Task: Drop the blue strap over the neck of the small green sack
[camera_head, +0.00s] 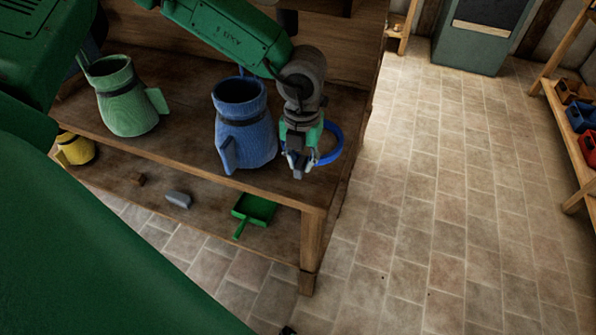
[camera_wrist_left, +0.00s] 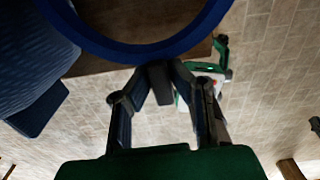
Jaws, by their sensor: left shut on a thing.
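The small green sack (camera_head: 130,105) stands on the wooden bench at the left, with a dark band around its neck and its mouth open at the top. My left gripper (camera_head: 297,172) is shut on the blue strap (camera_head: 337,146), a round ring, near the bench's right end. The gripper is well to the right of the green sack, with a blue sack between them. In the left wrist view the strap (camera_wrist_left: 110,48) arcs across the top, its near edge at the closed fingertips (camera_wrist_left: 158,75). My right gripper is out of view.
The blue sack (camera_head: 247,140) stands on the bench just left of my gripper. A yellow sack (camera_head: 76,149), a grey block (camera_head: 178,200) and a green dustpan (camera_head: 254,210) are on the lower shelf. Open tiled floor (camera_head: 440,200) lies to the right.

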